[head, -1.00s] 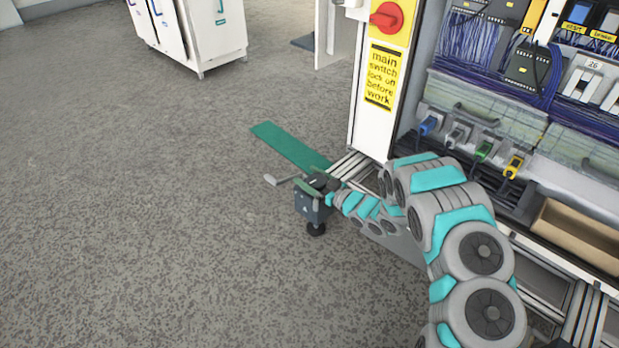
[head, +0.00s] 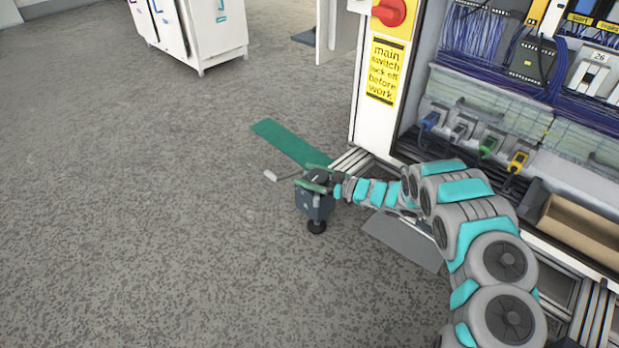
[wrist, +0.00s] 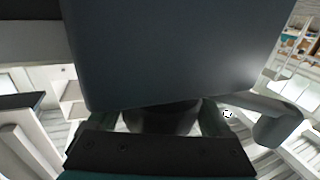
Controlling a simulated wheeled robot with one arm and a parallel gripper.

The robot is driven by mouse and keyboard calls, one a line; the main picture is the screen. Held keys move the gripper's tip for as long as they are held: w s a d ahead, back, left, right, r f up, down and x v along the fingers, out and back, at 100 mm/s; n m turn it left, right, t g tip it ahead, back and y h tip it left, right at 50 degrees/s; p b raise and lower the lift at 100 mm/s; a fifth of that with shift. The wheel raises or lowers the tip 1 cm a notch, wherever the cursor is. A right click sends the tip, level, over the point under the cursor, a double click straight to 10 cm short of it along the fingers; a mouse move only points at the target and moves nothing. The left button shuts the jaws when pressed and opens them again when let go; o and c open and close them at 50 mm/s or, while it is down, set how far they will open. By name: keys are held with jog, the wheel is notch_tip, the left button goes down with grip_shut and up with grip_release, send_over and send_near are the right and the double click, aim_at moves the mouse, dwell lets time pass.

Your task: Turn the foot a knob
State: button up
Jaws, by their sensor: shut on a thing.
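The foot a unit is a dark grey block (head: 314,206) at the corner of the machine's base frame, with a round black foot pad (head: 317,227) under it on the floor. A pale grey lever (head: 271,175) sticks out to its left. My gripper (head: 316,181) is at the block's top. In the wrist view the block (wrist: 185,50) fills the upper middle. A dark round knob (wrist: 165,120) sits against it, and my gripper (wrist: 160,122) is shut on this knob, a finger on each side. The knob is mostly hidden in the head view. The lever (wrist: 275,125) shows at right.
A green strip (head: 290,143) lies on the floor behind the block. The machine cabinet with a red switch (head: 390,12) and cables stands right of my arm. A cardboard box (head: 580,230) is at far right. Open floor lies left and in front.

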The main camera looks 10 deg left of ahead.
aim_at(309, 177)
jog(key=g, duration=0.1)
jog(key=n+g, duration=0.1)
jog(key=n+g+b, duration=0.1)
jog(key=shift+s+f+g+y, duration=0.1)
jog(key=shift+s+g+y, duration=0.2)
jog(key=shift+y, duration=0.1)
jog(key=shift+s+n+g, duration=0.3)
jog(key=shift+n+g, duration=0.75)
jog(key=shift+g, duration=0.45)
jog(key=shift+s+n+g, duration=0.25)
jog(key=shift+n+g, duration=0.8)
jog(key=shift+g, duration=0.45)
jog(key=shift+s+n+g, duration=0.15)
jog(key=shift+n+g, duration=0.15)
jog(key=shift+g, duration=0.1)
jog(key=o, duration=1.1)
jog(key=shift+r, duration=0.2)
notch_tip(309, 177, up, 3)
jog(key=shift+p, duration=0.4)
jog(key=shift+s+d+r, duration=0.1)
jog(key=shift+s+r, duration=0.05)
jog(key=shift+r, duration=0.15)
jog(key=s+d+p, duration=0.1)
jog(key=s+d, duration=0.1)
jog(key=s, duration=0.5)
jog(key=s+d+r, duration=0.1)
jog(key=s+d, duration=0.2)
jog(key=s, duration=0.5)
jog(key=shift+p, duration=0.35)
